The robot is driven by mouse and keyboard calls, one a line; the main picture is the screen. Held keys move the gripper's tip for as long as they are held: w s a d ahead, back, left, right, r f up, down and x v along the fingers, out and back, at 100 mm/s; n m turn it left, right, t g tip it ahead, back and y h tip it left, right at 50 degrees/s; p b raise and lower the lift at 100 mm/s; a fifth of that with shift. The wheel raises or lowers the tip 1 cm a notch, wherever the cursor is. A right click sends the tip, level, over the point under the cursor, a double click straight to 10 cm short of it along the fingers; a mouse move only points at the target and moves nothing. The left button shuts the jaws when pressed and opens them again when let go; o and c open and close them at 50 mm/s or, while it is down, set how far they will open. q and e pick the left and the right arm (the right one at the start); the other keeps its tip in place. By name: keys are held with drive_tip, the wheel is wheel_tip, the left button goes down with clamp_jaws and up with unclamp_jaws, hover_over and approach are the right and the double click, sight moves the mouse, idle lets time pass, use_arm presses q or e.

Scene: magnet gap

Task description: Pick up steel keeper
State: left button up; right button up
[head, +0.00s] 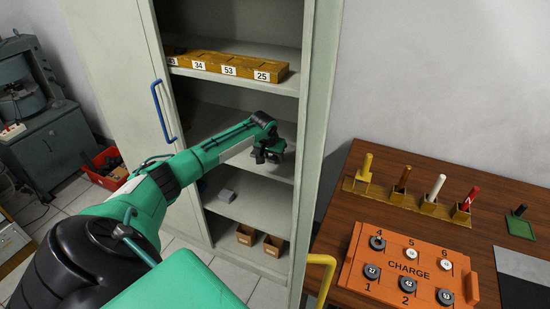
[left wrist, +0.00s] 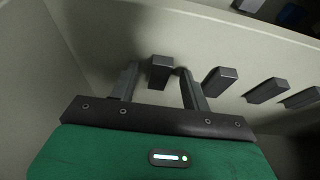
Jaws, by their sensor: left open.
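My left gripper (head: 268,155) reaches into the open grey cabinet at a middle shelf. In the left wrist view its two fingers (left wrist: 157,72) are open, one on each side of a small dark grey block (left wrist: 161,70), which looks like a steel keeper. I cannot tell whether either finger touches it. More grey blocks stand in a row to its right, the nearest one (left wrist: 219,80) just outside the right finger. In the head view the gripper hides the shelf there, and the blocks do not show. My right gripper is not in view.
The cabinet's shelf edge (head: 235,84) and numbered yellow wooden blocks (head: 228,65) are above the gripper. The cabinet's right side panel (head: 318,120) stands close to the gripper. An orange CHARGE board (head: 390,278) lies on the wooden table.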

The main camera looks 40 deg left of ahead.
use_arm(q)
drive_tip(key=shift+c, duration=0.5)
clamp_jaws()
drive_tip(key=shift+r, duration=0.1)
